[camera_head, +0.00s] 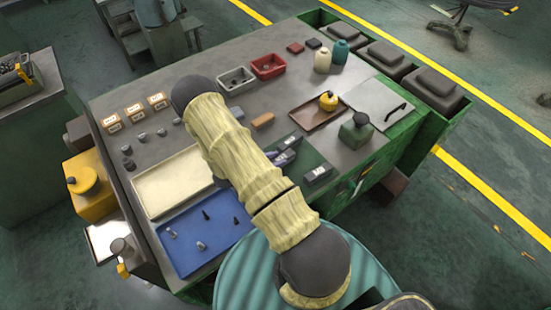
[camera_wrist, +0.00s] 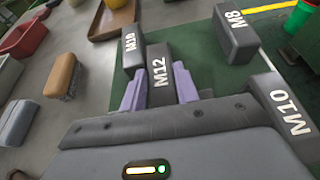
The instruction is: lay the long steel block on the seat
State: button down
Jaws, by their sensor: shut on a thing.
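In the wrist view my gripper (camera_wrist: 159,88) has its two purple fingers shut on a dark grey steel block marked M12 (camera_wrist: 158,66), one finger on each side. The block's near end is hidden by the gripper body. I cannot tell whether the block touches the green mat (camera_wrist: 200,68) below it.
In the head view the bench (camera_head: 210,60) carries a cream tray (camera_head: 172,183), a blue tray (camera_head: 187,255), a brown tray (camera_head: 305,117) with a yellow can, and red (camera_head: 268,66) and grey bins. A tan brush (camera_wrist: 60,74) lies left of the mat. My arm hides the bench's middle.

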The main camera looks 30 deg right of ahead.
jog(key=shift+f, duration=0.1)
jog(key=c, duration=1.1)
grip_release()
jog(key=shift+o, duration=0.2)
jog(key=shift+s+r, duration=0.1)
jog(key=shift+r, duration=0.1)
jog(key=b+v, duration=0.4)
jog(key=v, duration=0.7)
jog(key=shift+a+r, duration=0.1)
jog(key=shift+a, duration=0.3)
jog(key=shift+a, duration=0.1)
jog(key=shift+r, duration=0.1)
